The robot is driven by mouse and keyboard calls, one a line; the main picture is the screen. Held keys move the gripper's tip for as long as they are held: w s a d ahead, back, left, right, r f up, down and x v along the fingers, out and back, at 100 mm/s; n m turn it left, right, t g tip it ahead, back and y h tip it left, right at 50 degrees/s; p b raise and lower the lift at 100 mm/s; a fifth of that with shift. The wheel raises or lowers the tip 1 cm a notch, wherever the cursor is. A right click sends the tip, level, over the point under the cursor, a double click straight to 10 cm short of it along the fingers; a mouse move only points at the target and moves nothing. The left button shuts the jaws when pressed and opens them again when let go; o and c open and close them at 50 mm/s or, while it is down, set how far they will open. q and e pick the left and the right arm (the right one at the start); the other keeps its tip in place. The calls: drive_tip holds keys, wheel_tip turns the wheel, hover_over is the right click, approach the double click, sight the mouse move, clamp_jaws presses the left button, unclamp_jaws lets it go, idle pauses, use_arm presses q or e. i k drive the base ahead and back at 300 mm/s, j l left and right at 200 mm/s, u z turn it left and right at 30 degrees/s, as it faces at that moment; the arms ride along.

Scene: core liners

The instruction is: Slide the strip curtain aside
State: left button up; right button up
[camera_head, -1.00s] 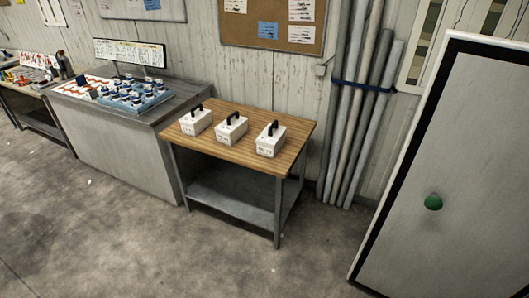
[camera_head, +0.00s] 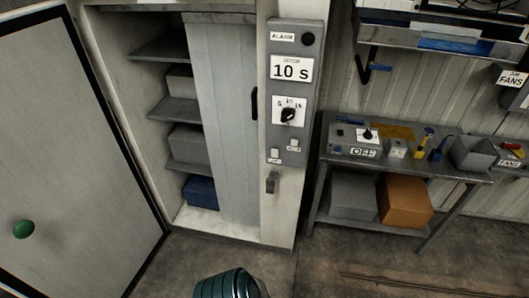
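The strip curtain appears to be the pale grey panel of vertical strips (camera_head: 225,120) hanging in the open cabinet. It covers the right part of the opening. A black handle (camera_head: 254,103) is at its right edge. The left part of the opening is uncovered and shows shelves (camera_head: 172,109) with grey boxes and a blue box (camera_head: 199,190) low down. What is behind the curtain is hidden. Neither of my grippers is in view.
A white door with a green knob (camera_head: 24,229) stands open at left. A control panel (camera_head: 288,90) reading "10 s" is right of the opening. A workbench (camera_head: 325,150) with boxes below stands further right. A dark ribbed round object (camera_head: 230,284) is at the bottom edge.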

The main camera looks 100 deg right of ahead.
sight(223, 46)
drive_tip(key=z, duration=3.05)
